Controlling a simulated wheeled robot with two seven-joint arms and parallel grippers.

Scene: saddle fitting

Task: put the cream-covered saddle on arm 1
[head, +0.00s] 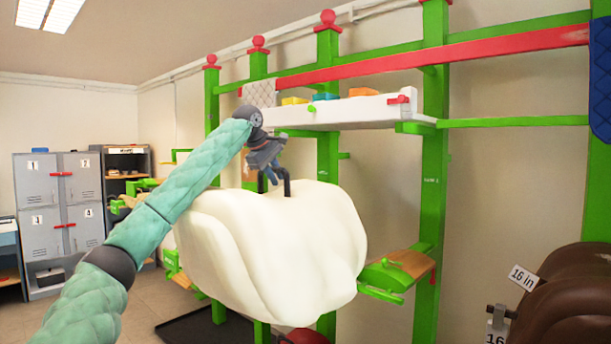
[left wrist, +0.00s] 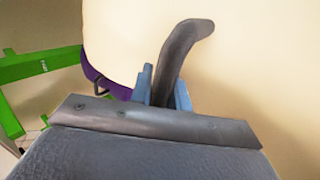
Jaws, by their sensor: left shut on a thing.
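The cream-covered saddle (head: 275,250) hangs in mid-air before the green rack, a bulky draped shape. My left gripper (head: 270,168) is above it, shut on the dark curved handle (head: 282,188) on its top. In the left wrist view the blue fingers of the left gripper (left wrist: 165,92) close around the dark handle (left wrist: 180,55), with the cream cover (left wrist: 260,75) behind. A green rack arm with a tan top (head: 405,265) juts out right of the saddle, below a small post label that seems to end in 1. My right gripper is out of view.
Other green rack arms (head: 175,265) show left of the saddle, partly hidden. A white shelf (head: 365,112) with coloured items is behind. Brown saddles (head: 570,295) tagged 16 in stand at the lower right. Grey lockers (head: 40,185) are far left. A purple strap (left wrist: 98,78) shows in the wrist view.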

